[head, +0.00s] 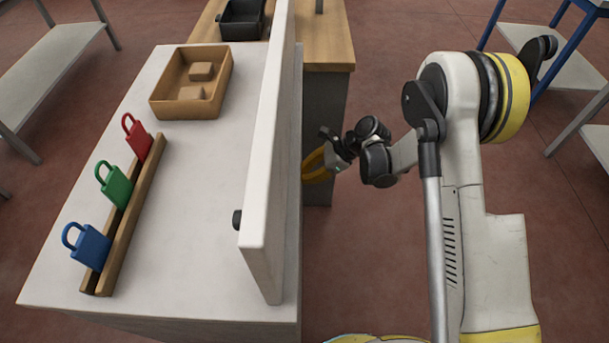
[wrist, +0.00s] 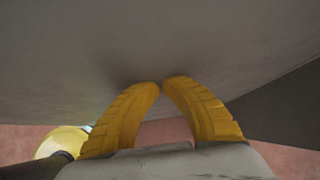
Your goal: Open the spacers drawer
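My gripper (head: 318,163) is beside the right side of the white-topped bench (head: 190,200), just past the upright white panel (head: 268,150). Its yellow fingers also show in the wrist view (wrist: 161,84). Their tips come together with hardly any gap, and nothing shows between them. They point at a plain grey surface (wrist: 160,40), close to or against it; I cannot tell if they touch. No drawer front, handle or label for the spacers drawer can be made out in either view.
Blue (head: 88,246), green (head: 116,186) and red (head: 138,138) padlocks stand in a wooden rack on the bench. A wooden tray (head: 157,103) holds blocks. A wooden-topped bench (head: 325,40) stands behind. Open red floor lies to the right, with a blue-framed table (head: 560,65) beyond.

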